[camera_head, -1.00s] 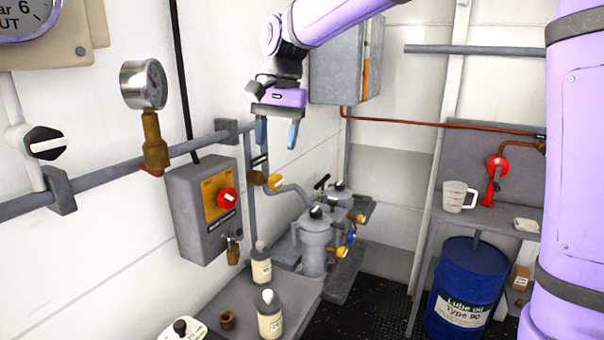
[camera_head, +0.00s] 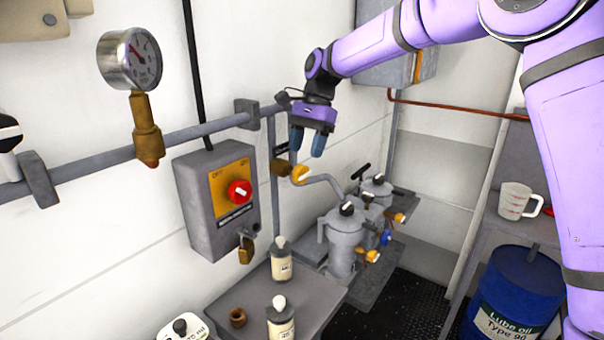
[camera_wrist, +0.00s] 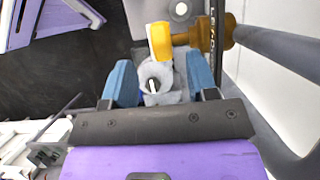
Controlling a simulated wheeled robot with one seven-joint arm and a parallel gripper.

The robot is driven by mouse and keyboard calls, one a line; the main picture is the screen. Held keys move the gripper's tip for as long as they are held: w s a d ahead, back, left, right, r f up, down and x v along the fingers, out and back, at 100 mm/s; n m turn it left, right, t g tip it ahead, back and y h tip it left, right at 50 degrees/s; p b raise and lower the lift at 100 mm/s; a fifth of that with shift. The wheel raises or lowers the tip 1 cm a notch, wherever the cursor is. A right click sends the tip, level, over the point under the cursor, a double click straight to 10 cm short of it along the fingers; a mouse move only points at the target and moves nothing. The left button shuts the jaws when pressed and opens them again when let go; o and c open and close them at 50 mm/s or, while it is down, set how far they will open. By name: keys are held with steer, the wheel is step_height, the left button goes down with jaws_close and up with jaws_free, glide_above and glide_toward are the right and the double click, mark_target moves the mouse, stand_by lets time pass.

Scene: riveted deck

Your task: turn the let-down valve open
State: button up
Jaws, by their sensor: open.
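The let-down valve shows as a yellow handle (camera_head: 300,174) on a brass body (camera_head: 281,168), on the grey pipe by the wall. In the wrist view the yellow handle (camera_wrist: 160,41) lies just beyond the fingertips, roughly between them, with its brass body (camera_wrist: 217,35) to the right. A dark label beside it is partly legible, starting "LE".
A grey switch box (camera_head: 213,215) with a red knob is on the wall to the left. A pressure gauge (camera_head: 130,60) stands on the wall pipe. Grey filter housings (camera_head: 345,235) with small valves stand below right. Bottles (camera_head: 281,262) stand on the bench.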

mark_target(301, 165)
steer(key=x, duration=0.7)
steer(key=shift+c, duration=0.2)
steer(key=shift+r, duration=0.1)
steer(key=c, duration=0.9)
